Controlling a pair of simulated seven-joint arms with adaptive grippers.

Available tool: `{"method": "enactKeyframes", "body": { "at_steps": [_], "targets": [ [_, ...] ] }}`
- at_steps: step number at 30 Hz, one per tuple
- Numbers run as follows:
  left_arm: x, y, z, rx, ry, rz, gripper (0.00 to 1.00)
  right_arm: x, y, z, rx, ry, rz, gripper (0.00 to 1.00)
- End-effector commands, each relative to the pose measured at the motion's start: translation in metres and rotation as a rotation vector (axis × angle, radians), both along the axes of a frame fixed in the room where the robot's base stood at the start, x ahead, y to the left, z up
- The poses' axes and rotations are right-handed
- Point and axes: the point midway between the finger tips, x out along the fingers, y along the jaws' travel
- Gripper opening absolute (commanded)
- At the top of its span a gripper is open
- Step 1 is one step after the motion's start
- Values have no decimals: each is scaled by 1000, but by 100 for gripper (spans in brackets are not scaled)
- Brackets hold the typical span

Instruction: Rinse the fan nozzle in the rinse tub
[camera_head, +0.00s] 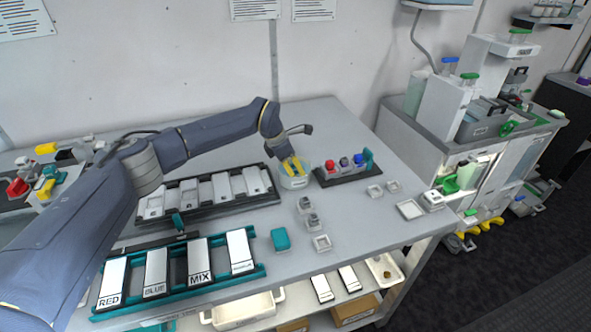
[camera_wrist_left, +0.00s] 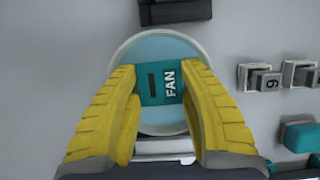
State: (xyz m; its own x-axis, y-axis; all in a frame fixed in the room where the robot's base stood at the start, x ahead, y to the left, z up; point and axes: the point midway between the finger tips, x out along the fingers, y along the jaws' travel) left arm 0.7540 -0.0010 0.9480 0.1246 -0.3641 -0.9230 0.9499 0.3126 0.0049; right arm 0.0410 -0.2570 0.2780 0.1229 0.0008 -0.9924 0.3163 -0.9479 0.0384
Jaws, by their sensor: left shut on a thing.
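The fan nozzle (camera_wrist_left: 158,88) is a teal block marked FAN in the left wrist view. My left gripper (camera_wrist_left: 160,80) has its yellow fingers shut on the nozzle's two sides. The round rinse tub (camera_head: 294,183), pale with light blue water (camera_wrist_left: 158,48) inside, is right below the nozzle. In the head view my left gripper (camera_head: 295,167) points down at the tub, and the fingers hide most of the nozzle. I cannot tell whether the nozzle touches the water. My right gripper is in neither view.
A dark rack (camera_head: 345,176) with red, blue and teal pieces stands just right of the tub. A black tray (camera_head: 240,206) with pale blocks lies to the left. Small square holders (camera_head: 322,243) and a teal block (camera_head: 281,239) lie in front. The table's right part is mostly clear.

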Motion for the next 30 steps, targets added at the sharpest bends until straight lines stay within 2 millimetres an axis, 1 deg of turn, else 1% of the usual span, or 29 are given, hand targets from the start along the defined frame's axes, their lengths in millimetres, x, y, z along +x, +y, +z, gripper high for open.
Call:
{"method": "enactKeyframes", "body": {
  "at_steps": [1,14,17,26,30],
  "targets": [
    [2,8,-4,10,1,11,13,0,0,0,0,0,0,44],
    [0,8,-3,9,7,11,13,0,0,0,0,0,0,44],
    [1,8,3,9,7,11,13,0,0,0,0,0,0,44],
    [2,5,35,2,1,9,13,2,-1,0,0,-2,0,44],
    [0,3,45,2,3,6,13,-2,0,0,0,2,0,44]
  ]
}}
